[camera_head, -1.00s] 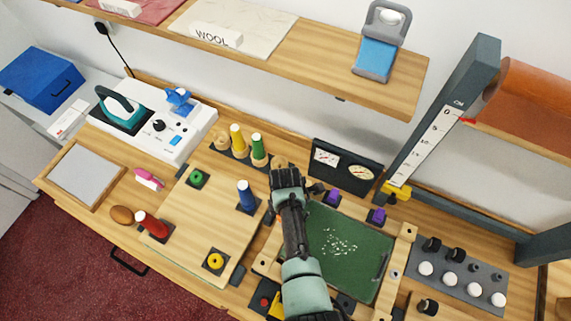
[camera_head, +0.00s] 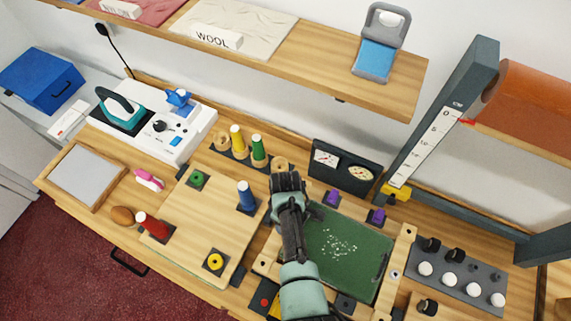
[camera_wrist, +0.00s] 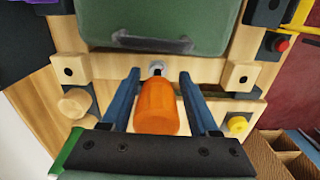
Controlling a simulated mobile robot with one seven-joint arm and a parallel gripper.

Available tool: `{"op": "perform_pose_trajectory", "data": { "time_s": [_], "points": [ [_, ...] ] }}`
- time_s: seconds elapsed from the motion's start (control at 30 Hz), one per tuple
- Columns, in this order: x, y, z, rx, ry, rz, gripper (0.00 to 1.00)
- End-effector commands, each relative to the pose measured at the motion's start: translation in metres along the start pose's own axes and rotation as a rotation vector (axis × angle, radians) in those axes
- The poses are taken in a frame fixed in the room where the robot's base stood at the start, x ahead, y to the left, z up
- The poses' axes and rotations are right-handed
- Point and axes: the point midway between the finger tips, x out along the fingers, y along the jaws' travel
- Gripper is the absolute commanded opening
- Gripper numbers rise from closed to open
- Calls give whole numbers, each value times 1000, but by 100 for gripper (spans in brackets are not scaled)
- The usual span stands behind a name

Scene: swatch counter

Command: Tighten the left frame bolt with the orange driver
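The orange driver (camera_wrist: 157,108) stands between the two blue fingers of my gripper (camera_wrist: 158,82) in the wrist view. Just beyond the handle a silver bolt head (camera_wrist: 157,68) shows on the pale wooden frame (camera_wrist: 208,70). Whether the driver tip meets the bolt is hidden. In the head view my gripper (camera_head: 287,180) is over the left side of the frame around the green board (camera_head: 345,245), and it hides the driver and left bolt. The right bolt (camera_head: 395,273) is visible on the right rail.
A twin-dial meter (camera_head: 345,167) stands behind the frame. Purple pieces (camera_head: 377,216) sit at its back edge. A blue peg (camera_head: 246,196) stands close to the left. A grey panel with white and black knobs (camera_head: 460,275) lies to the right.

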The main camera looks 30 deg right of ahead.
Motion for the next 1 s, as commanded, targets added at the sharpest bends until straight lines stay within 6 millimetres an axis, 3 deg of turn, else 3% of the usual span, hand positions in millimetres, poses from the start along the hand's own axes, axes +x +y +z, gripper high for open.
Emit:
{"op": "perform_pose_trajectory", "data": {
  "time_s": [0.23, 0.33, 1.0],
  "points": [
    [-1, 2, -1, -14, 2, 4, 61],
    [-1, 2, -1, -98, 2, 5, 61],
    [-2, 8, -3, -1022, -1, 6, 61]
  ]
}}
